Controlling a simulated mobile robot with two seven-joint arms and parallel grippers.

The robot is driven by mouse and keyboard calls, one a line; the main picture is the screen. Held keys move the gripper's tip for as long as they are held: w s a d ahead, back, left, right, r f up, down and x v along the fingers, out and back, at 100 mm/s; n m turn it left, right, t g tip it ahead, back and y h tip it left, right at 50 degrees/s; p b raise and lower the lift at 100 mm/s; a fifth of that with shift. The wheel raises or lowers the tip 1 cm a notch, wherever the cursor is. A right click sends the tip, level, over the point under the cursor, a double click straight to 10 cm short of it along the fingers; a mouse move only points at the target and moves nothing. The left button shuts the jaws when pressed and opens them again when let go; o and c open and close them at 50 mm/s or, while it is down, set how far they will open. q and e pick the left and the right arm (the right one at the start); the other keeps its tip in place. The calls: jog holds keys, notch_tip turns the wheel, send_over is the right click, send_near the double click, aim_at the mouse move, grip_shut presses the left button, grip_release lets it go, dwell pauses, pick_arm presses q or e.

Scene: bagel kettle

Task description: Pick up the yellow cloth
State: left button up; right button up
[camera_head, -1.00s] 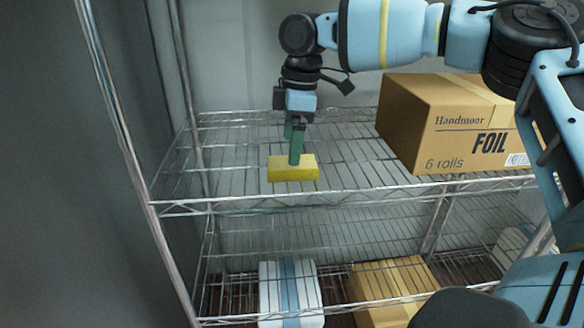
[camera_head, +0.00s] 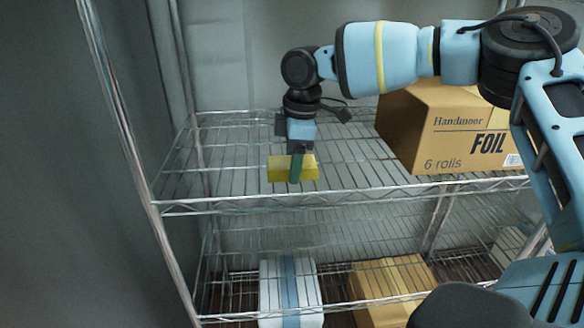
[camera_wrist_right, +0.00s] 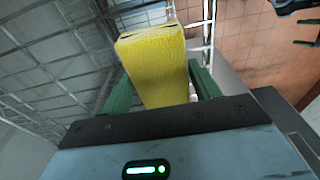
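The yellow cloth (camera_head: 279,168) is a block-like yellow piece on the upper wire shelf (camera_head: 230,150), near its front left. My right gripper (camera_head: 296,172) points down at it, with one green finger in front of the cloth. In the right wrist view the cloth (camera_wrist_right: 157,65) lies between the two green fingers, with a narrow gap visible beside the right one. The gripper looks open around it. What seems to be my left gripper (camera_wrist_right: 306,32) shows at the top right corner of that view, its green fingers apart. It is not in the head view.
A cardboard foil box (camera_head: 445,135) stands on the upper shelf to the right, under my right arm. A white and blue package (camera_head: 290,290) and a tan box (camera_head: 395,290) are on the lower shelf. A metal post (camera_head: 130,150) stands at the left. The shelf around the cloth is clear.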

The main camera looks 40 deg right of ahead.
aim_at(287, 165)
jog(key=c, duration=0.4)
jog(key=shift+r, duration=0.55)
jog(key=shift+s+a+r+b, duration=0.15)
jog(key=shift+a+r, duration=0.15)
jog(key=shift+r, duration=0.35)
jog(key=shift+s+a+r+b, duration=0.15)
jog(key=shift+a+r, duration=0.15)
jog(key=shift+r, duration=0.3)
jog(key=s+a, duration=0.1)
jog(key=a, duration=0.3)
jog(key=s+a+r+b, duration=0.1)
jog(key=s+a, duration=0.1)
jog(key=a, duration=0.3)
jog(key=s+a, duration=0.2)
jog(key=a, duration=0.2)
jog(key=shift+s+a+r, duration=0.2)
jog(key=shift+s+a, duration=0.05)
jog(key=shift+a, duration=0.1)
